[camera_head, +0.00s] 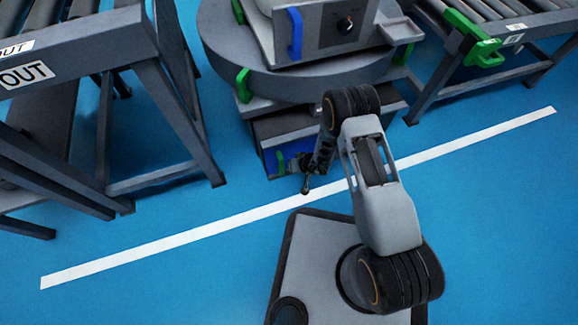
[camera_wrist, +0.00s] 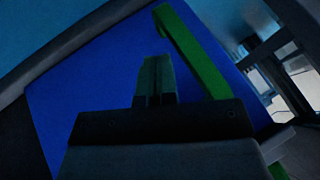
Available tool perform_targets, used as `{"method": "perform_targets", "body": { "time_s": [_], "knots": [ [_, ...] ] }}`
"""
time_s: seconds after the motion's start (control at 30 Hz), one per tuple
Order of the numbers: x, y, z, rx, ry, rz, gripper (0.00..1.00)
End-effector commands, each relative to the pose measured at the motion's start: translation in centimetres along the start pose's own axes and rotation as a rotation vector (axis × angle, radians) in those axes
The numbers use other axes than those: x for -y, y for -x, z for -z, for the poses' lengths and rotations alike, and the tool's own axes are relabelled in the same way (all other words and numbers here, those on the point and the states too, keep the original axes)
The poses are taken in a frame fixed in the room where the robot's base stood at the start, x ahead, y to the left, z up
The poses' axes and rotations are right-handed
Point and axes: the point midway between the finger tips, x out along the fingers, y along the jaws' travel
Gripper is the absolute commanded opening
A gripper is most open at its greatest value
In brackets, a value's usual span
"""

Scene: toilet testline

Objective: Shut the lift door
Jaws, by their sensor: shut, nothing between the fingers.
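The lift door looks to be the dark blue panel (camera_head: 270,163) with a green bar handle (camera_head: 281,162), low under the round grey platform. In the wrist view the blue panel (camera_wrist: 85,95) fills much of the picture, and the green handle (camera_wrist: 192,50) runs slantwise across it. My gripper (camera_wrist: 157,65) is shut and empty, with its fingers in front of the panel, just left of the handle. I cannot tell whether they touch either. In the head view my wrist partly hides the panel's right side, and how far the door stands open is unclear.
Above the door is a grey round platform (camera_head: 222,45) carrying a box with a blue handle (camera_head: 295,34). A dark frame marked OUT (camera_head: 25,75) stands left. A roller conveyor (camera_head: 500,15) with a green bracket stands right. Blue floor with a white line (camera_head: 190,235) is clear in front.

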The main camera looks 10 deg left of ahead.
Motion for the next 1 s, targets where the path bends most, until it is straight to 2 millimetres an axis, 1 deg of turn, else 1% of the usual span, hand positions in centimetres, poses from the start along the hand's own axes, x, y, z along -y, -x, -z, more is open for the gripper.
{"method": "perform_targets", "body": {
  "time_s": [0.03, 0.07, 0.1, 0.2, 0.4, 0.5, 0.7, 0.93, 1.0],
  "knots": [
    [-1.1, 0.6, 0.0, -0.003, -0.009, -0.005, 0.00],
    [-1.6, 1.0, -0.1, -0.004, -0.011, -0.007, 0.00],
    [-1.5, 2.2, 0.2, -0.005, -0.011, -0.007, 0.00],
    [-1.4, 4.5, 0.2, -0.004, -0.010, -0.007, 0.00],
    [-1.3, 8.0, 0.1, -0.002, -0.008, -0.007, 0.00],
    [-1.3, 9.2, 0.1, -0.002, -0.006, -0.006, 0.00],
    [-1.4, 10.6, 0.0, -0.002, -0.006, -0.006, 0.00],
    [-1.4, 10.9, 0.0, -0.002, -0.005, -0.006, 0.00],
    [-1.1, 11.5, 0.5, -0.005, -0.005, -0.001, 0.00]
  ]
}}
